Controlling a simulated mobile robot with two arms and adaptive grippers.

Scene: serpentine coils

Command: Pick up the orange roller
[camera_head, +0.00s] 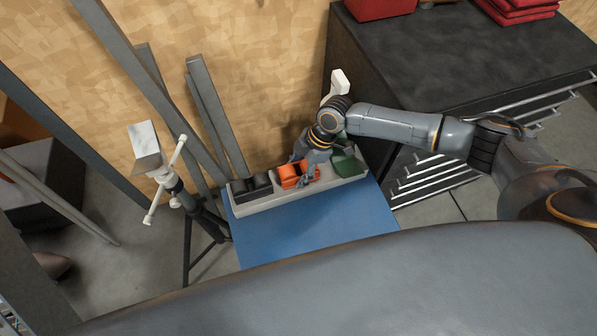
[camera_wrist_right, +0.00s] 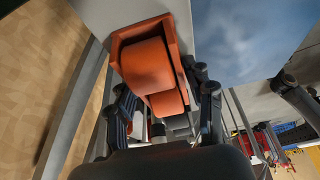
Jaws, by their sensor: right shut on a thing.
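The orange roller (camera_head: 289,174) is in the middle slot of a grey tray (camera_head: 268,205) on a blue table. My right gripper (camera_head: 306,172) reaches down onto it from above and partly covers it. In the right wrist view the orange roller (camera_wrist_right: 146,66) is close up, with one finger of my right gripper (camera_wrist_right: 165,94) on each side of it. The gripper is shut on the roller, which still appears to be in its slot. My left gripper does not show.
A black roller (camera_head: 250,187) is in the tray's left slot and a green one (camera_head: 346,164) in the right. The blue table (camera_head: 310,225) is clear in front. A tripod stand (camera_head: 178,190) is at left, a dark cabinet (camera_head: 450,50) at right.

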